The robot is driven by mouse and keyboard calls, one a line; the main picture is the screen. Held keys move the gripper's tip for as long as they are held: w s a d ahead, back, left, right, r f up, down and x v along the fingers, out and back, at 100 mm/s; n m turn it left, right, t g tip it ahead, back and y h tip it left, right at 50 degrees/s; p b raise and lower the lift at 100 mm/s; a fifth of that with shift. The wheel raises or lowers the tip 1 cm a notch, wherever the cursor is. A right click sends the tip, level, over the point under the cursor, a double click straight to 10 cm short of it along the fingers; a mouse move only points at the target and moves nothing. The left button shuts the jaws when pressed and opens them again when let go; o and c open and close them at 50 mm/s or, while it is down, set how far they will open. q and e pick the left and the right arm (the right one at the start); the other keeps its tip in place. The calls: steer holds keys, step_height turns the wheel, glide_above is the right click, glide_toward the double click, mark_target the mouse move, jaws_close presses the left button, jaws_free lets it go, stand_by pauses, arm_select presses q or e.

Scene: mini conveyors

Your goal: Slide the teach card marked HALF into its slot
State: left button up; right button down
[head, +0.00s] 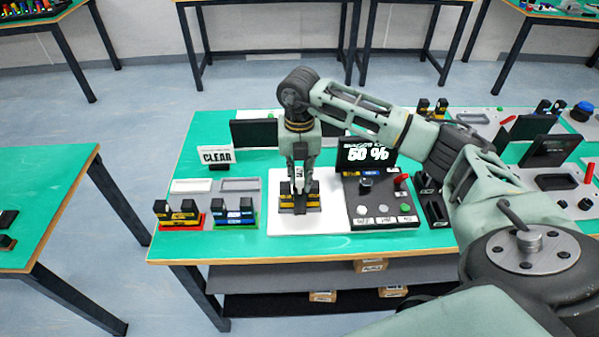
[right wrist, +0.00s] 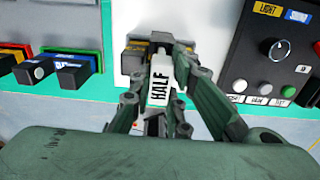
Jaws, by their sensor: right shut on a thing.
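The teach card (right wrist: 158,86) is white with HALF in black letters. My right gripper (right wrist: 167,62) is shut on it. The card's far end overlaps the black-and-yellow block (right wrist: 134,55) in the right wrist view; whether it is in a slot there I cannot tell. In the head view my right gripper (head: 300,186) points down over that block (head: 313,201), which stands on a white plate (head: 279,219). The fingers hide most of the card there. My left gripper is not in view.
Left of the plate are similar blocks on a red base (head: 180,214) and a green base (head: 234,212), with a CLEAR sign (head: 216,157) behind. To the right stands a dark control panel (head: 382,208) with buttons and a 50 % screen (head: 366,153). The front table edge is close.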

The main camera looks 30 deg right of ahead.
steer(key=shift+f, duration=0.1)
steer(key=c, duration=1.6)
jaws_free()
step_height(320, 180, up, 12)
steer(key=shift+r, duration=0.1)
